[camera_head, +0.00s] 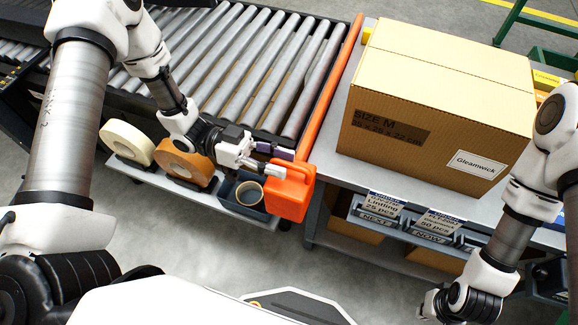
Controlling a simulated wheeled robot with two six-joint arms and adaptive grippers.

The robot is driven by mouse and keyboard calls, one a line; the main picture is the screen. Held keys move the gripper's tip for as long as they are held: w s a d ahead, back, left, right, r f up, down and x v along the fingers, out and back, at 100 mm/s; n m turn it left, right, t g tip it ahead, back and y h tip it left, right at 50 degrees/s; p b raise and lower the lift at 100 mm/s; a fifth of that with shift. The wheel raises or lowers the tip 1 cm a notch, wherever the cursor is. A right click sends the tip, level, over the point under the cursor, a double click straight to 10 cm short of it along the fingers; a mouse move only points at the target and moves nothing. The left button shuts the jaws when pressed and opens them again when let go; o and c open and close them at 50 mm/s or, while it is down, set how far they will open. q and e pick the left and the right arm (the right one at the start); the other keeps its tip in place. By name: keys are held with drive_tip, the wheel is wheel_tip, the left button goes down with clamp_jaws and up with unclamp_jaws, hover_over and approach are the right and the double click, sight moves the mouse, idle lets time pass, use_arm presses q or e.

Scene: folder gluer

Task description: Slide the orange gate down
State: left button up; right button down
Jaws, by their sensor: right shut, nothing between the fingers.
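The orange gate (337,88) is a long thin bar standing between the roller conveyor and the grey table. A bulky orange block with a handle-like opening (289,196) is at its near end. My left gripper (279,161) is at the top left of this block, its fingertips at or against the handle part. Whether the fingers grip it or only lie beside it is hard to see. My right gripper (428,309) is low at the bottom right, far from the gate, shut and empty.
A large cardboard box (438,98) stands on the table (345,165) right of the gate. Tape rolls (184,160) and a dark bin (233,189) sit on a shelf below the conveyor (235,65). Labelled trays (403,232) hang at the table front. Floor in front is clear.

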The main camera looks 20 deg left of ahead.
sight(311, 186)
use_arm(q)
drive_tip(key=shift+d, duration=1.15)
drive_tip(key=shift+c, duration=0.2)
clamp_jaws()
drive_tip(key=shift+f, duration=0.1)
wheel_tip(311, 186, down, 5)
drive_tip(key=shift+f+b, duration=0.2)
drive_tip(key=shift+b, duration=1)
drive_tip(key=shift+s, duration=0.15)
drive_tip(key=shift+o, duration=0.2)
unclamp_jaws()
